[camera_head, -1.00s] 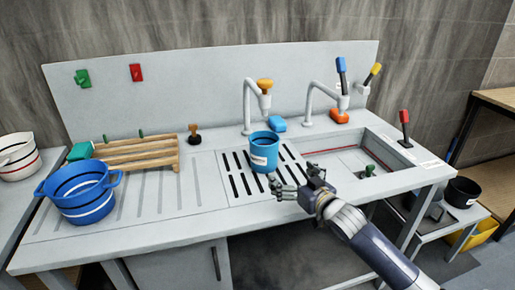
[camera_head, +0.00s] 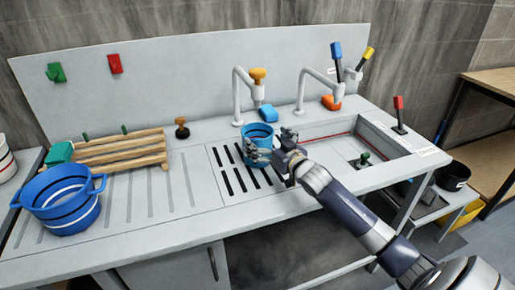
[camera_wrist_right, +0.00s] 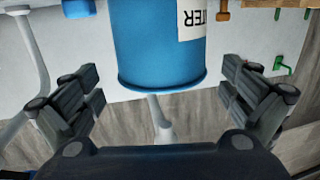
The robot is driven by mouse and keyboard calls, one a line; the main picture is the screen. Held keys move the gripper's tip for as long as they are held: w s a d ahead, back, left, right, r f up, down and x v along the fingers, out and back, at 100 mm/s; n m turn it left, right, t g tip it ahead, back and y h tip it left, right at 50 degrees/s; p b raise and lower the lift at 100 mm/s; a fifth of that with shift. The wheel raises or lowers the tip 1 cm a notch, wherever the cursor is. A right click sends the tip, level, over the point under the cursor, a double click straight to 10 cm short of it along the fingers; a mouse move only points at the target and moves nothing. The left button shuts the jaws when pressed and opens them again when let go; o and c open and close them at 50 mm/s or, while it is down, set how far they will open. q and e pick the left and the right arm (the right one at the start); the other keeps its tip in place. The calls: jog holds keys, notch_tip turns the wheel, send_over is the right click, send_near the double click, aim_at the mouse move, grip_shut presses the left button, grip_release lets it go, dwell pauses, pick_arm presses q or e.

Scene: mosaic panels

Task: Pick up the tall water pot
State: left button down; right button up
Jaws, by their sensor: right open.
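The tall water pot is a blue cylinder (camera_head: 257,141) standing on the slotted drain grate of the counter. In the right wrist view the blue pot (camera_wrist_right: 160,45) fills the upper middle, with part of a white label reading "TER" on it. My right gripper (camera_head: 270,153) comes in from the right and is open at the pot's front right side. In the right wrist view its fingers (camera_wrist_right: 163,95) are spread wide, one to each side of the pot, with visible gaps. My left gripper is not in view.
A wide blue two-handled pot (camera_head: 62,200) stands at the left. A wooden rack (camera_head: 120,150) is behind it. Two white taps (camera_head: 238,95) rise behind the tall pot. A sink basin (camera_head: 335,150) is to the right. The ribbed counter between the pots is clear.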

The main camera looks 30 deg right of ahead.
aim_at(250, 125)
jog(key=w+p, duration=0.1)
jog(key=w, duration=0.3)
jog(key=shift+w+r, duration=0.1)
jog(key=shift+w, duration=0.25)
jog(key=c, duration=1.7)
jog(key=shift+r, duration=0.1)
jog(key=shift+c, duration=0.9)
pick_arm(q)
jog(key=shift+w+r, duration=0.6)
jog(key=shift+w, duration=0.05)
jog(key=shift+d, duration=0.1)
